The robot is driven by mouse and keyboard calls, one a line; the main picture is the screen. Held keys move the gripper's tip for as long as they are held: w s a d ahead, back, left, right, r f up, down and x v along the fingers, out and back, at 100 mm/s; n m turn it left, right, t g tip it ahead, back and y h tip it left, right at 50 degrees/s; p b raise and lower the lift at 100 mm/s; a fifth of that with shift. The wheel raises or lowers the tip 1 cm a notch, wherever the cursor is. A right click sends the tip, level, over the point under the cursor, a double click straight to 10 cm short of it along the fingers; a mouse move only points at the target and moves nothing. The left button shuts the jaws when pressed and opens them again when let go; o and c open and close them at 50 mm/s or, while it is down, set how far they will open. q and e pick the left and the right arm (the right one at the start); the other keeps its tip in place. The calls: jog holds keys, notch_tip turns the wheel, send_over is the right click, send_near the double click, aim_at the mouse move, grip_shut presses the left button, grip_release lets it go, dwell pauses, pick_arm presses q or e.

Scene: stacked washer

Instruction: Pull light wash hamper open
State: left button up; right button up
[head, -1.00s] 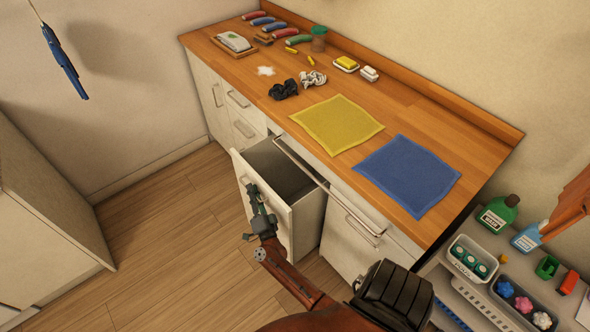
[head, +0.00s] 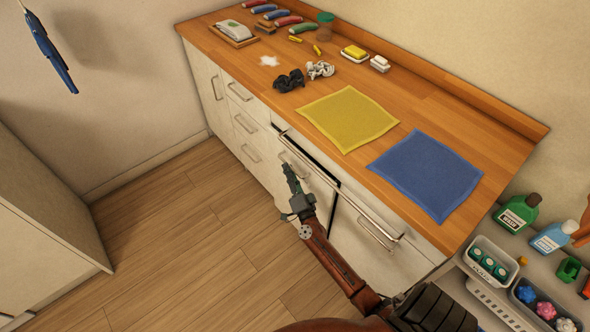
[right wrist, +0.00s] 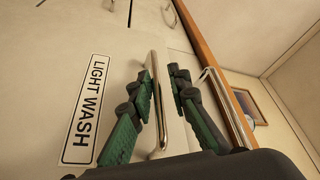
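The light wash hamper's front (right wrist: 113,65) is a pale panel with a black-framed "LIGHT WASH" label (right wrist: 87,108) in the right wrist view. Its metal bar handle (right wrist: 160,135) runs between the two fingers of my right gripper (right wrist: 168,100), closer to the left finger. A gap shows at the right finger, so the gripper is open around the handle. In the head view my right gripper (head: 291,176) is at the cabinet fronts below the counter edge and hides part of the hamper front. My left gripper is not in view.
The wooden counter (head: 240,75) holds a yellow cloth (head: 348,118), a blue cloth (head: 428,174) and small items. A shelf with bottles (head: 517,212) and bins is at right. A pale cabinet (head: 45,220) stands at left. The floor (head: 185,240) between is clear.

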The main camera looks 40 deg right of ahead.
jog(key=shift+a+r, duration=0.1)
jog(key=v, duration=0.9)
dwell(0.8)
jog(key=shift+p, duration=0.35)
